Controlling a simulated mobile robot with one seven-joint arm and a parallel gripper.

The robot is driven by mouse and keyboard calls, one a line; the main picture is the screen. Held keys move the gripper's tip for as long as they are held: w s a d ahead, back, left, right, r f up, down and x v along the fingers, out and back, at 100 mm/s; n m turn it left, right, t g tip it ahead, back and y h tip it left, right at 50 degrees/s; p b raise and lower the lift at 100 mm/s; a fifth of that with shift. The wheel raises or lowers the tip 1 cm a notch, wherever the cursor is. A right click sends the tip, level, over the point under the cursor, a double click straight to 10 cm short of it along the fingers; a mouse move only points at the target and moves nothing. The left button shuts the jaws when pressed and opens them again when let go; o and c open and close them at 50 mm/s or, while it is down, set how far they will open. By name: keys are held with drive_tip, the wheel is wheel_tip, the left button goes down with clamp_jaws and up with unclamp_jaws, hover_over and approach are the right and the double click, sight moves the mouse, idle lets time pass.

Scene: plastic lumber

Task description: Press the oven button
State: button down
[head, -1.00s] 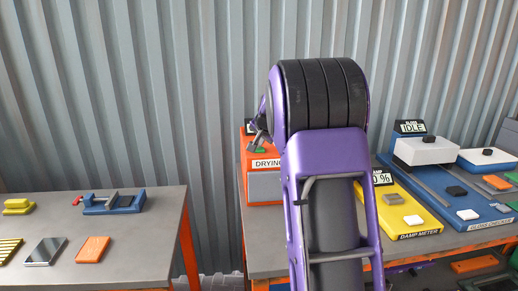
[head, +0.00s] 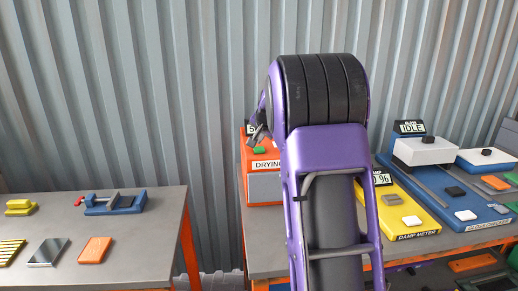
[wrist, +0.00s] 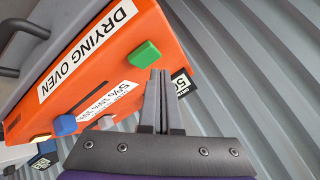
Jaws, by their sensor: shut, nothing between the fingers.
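The orange drying oven (head: 264,162) stands at the left end of the right-hand bench, partly hidden behind my arm. A green button (head: 260,150) sits on its top and shows large in the wrist view (wrist: 145,53). My gripper (head: 259,136) is shut and empty, above the oven top. In the wrist view the closed fingertips (wrist: 160,72) are just right of the green button, and a small gap shows between them.
A yellow damp meter (head: 408,215) and a blue gloss checker (head: 450,205) stand right of my arm. A separate bench (head: 140,240) at left holds a blue vice (head: 115,204) and several sample pieces. A corrugated wall (head: 200,100) closes off the back.

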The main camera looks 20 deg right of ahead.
sight(259, 150)
drive_tip(key=shift+r+p, duration=1.7)
drive_tip(key=shift+r, duration=0.75)
